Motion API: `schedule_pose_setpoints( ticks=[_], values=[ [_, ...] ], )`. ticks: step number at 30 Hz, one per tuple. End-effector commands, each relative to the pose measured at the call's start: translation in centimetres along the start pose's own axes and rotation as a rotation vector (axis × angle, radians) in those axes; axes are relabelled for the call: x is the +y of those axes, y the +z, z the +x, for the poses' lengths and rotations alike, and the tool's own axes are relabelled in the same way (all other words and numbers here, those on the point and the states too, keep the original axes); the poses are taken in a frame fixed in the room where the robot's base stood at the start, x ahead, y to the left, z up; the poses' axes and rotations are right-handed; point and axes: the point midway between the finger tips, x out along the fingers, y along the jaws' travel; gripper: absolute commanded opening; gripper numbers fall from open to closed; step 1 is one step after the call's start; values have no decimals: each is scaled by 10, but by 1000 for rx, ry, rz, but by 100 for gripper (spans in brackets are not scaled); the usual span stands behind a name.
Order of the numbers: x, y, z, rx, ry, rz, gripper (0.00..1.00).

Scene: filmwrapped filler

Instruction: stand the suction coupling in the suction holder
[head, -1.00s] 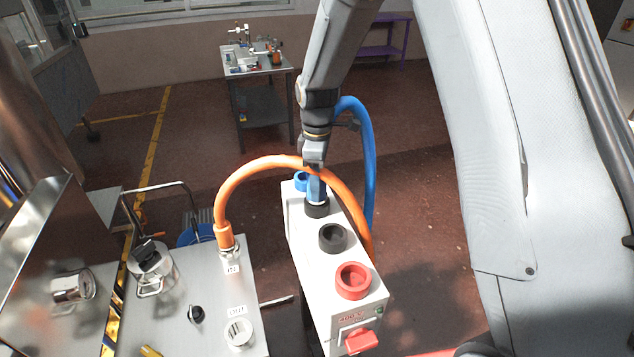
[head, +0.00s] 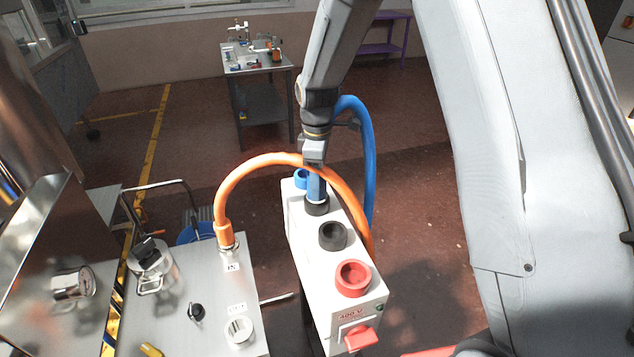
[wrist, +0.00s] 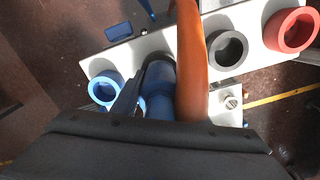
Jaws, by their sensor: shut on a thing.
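The blue coupling (head: 316,187), with a blue hose (head: 362,140) arching behind it, is upright in my gripper (head: 314,166). My gripper is shut on it from above. Its lower end is at a black ring (head: 317,208) on top of the white box (head: 305,240); whether it is fully seated I cannot tell. The coupling also shows in the wrist view (wrist: 160,104), partly covered by my gripper. The box also carries a blue ring (head: 301,178), an empty black ring (head: 332,236) and an empty red ring (head: 352,277). No readable label marks which is the suction holder.
An orange hose (head: 262,162) arches close by my gripper from a fitting on the steel table (head: 190,310). An empty white ring (head: 239,330), a black knob (head: 196,312) and a lidded steel pot (head: 150,270) are on that table. Floor right of the box is clear.

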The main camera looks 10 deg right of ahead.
Motion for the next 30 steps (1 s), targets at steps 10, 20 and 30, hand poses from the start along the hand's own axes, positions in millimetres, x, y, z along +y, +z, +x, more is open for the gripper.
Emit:
schedule_pose_setpoints(
  ticks=[10, 20, 30],
  values=[
    [0, 0, 2, 0, 1, 0, 3],
    [0, 0, 2, 0, 0, 0, 62],
    [1, -1, -12, 1, 3, 0, 62]
  ],
)
